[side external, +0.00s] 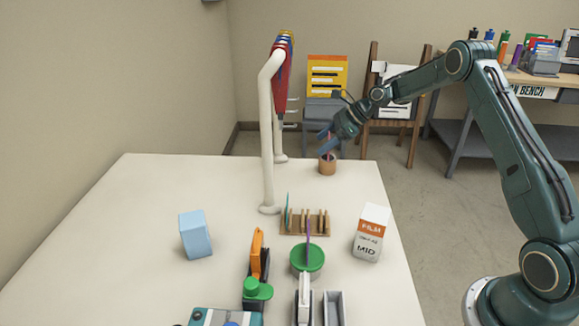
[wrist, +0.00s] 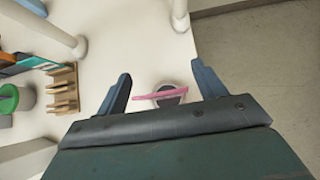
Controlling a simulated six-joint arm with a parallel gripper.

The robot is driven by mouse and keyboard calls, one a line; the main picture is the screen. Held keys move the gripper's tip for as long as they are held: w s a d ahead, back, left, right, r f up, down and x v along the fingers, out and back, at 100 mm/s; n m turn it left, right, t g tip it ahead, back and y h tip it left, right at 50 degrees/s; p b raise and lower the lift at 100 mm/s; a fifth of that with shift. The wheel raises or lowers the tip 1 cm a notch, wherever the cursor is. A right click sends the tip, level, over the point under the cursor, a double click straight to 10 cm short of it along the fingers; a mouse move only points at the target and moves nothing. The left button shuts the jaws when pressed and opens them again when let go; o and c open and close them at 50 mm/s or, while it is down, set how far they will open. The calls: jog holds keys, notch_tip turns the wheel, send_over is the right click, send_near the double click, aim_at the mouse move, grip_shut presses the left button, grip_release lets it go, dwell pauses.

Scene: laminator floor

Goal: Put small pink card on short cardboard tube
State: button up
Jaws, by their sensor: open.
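The short cardboard tube (side external: 327,167) stands upright near the far right edge of the table. In the wrist view, its round dark opening (wrist: 172,99) shows between my fingers. The small pink card (wrist: 158,95) appears there as a thin strip across the tube's opening. In the side view, a small pink bit shows just above the tube. The card seems to rest on or in the tube, but the exact contact is unclear. My gripper (side external: 326,136) is above the tube, also seen in the wrist view (wrist: 161,78). Its blue fingers are spread apart, one on each side of the card.
A white pipe frame (side external: 267,140) with hanging lanyards stands left of the tube. A wooden slotted rack (side external: 306,230), a green-lidded pot (side external: 307,258), a film carton (side external: 371,233) and a blue block (side external: 195,234) stand nearer. The table's left part is clear.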

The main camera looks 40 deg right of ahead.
jog(key=shift+r, duration=0.1)
jog(key=shift+r, duration=0.15)
jog(key=v, duration=1.2)
dwell(0.5)
jog(key=s+a+r+n+g+h, duration=0.1)
jog(key=s+a+r+n+h, duration=0.1)
jog(key=s+a+r+n, duration=0.6)
jog(key=s+a+r+n+h, duration=0.2)
jog(key=s+a+r+n, duration=0.35)
jog(key=a, duration=0.35)
jog(key=s+a+f+n+h, duration=0.1)
jog(key=s+a+n, duration=0.1)
jog(key=s+n, duration=0.4)
jog(key=s+a+f+n+h, duration=0.1)
jog(key=s+n, duration=0.6)
jog(key=s, duration=0.9)
jog(key=shift+a+f, duration=0.6)
jog(key=shift+a, duration=0.1)
